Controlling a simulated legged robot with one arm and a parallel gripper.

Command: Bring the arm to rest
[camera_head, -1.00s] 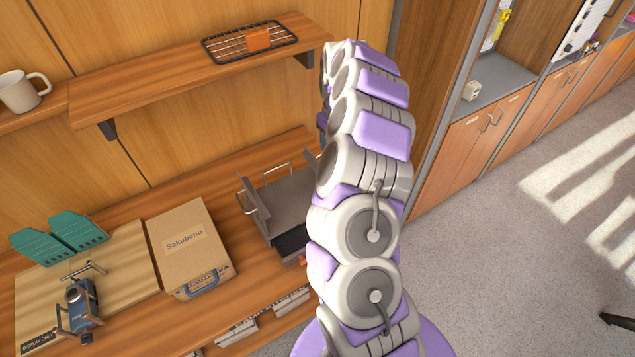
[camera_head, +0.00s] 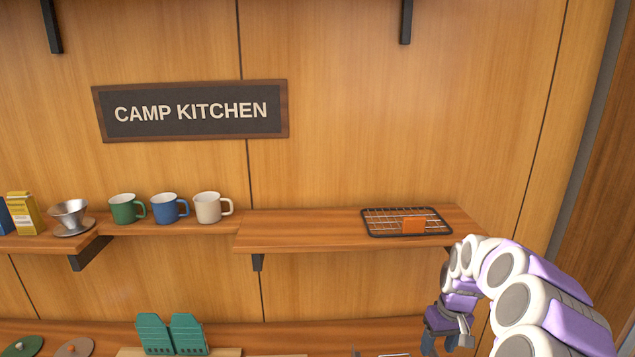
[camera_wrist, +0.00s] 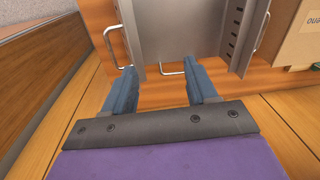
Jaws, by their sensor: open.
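My arm, purple and white, curves in from the lower right of the head view. My gripper (camera_head: 447,341) hangs at its end, below the right end of the wooden shelf. In the wrist view my gripper (camera_wrist: 163,83) shows two blue-grey fingers spread apart with nothing between them. Beyond the fingertips is a grey metal folding stove-like item (camera_wrist: 180,35) with wire handles, standing on the wooden counter (camera_wrist: 260,78). I cannot tell from this view whether the fingers touch it.
Teal folded panels (camera_head: 172,335) stand below. A cardboard box (camera_wrist: 300,35) is right of the metal item in the wrist view.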

